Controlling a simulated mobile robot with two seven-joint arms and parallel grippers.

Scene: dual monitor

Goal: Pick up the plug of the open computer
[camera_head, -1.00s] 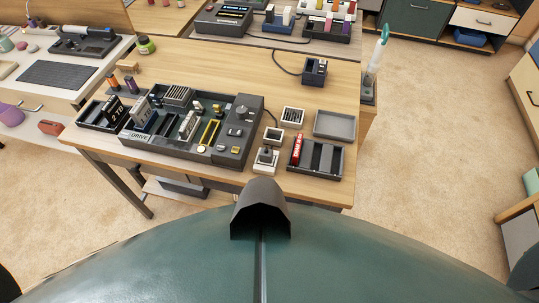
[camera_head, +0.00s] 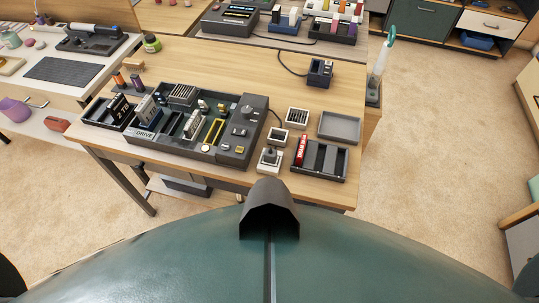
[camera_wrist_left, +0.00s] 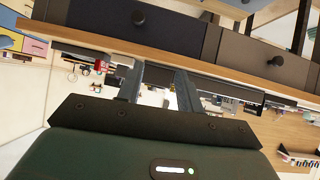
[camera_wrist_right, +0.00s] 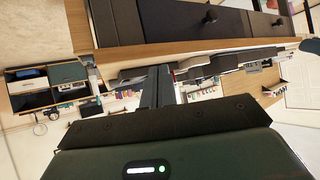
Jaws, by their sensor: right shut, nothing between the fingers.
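The open computer (camera_head: 205,118) is a dark grey case with its top open, showing cards and slots, on the wooden table in the head view. A small black plug (camera_head: 269,154) sits upright in a white square socket (camera_head: 264,168) at the table's front edge, right of the case. Whether a cord links the plug to the case cannot be told. My left gripper (camera_wrist_left: 164,72) shows two fingers apart, with nothing between them. My right gripper (camera_wrist_right: 158,70) has its fingers together, empty. Neither gripper shows in the head view, and the plug is not clear in the wrist views.
A dark tray (camera_head: 338,176) with a red stick and an empty grey tray (camera_head: 340,127) lie to the right. A corded dark block (camera_head: 320,73) stands at the back. The middle back of the table (camera_head: 215,70) is clear.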

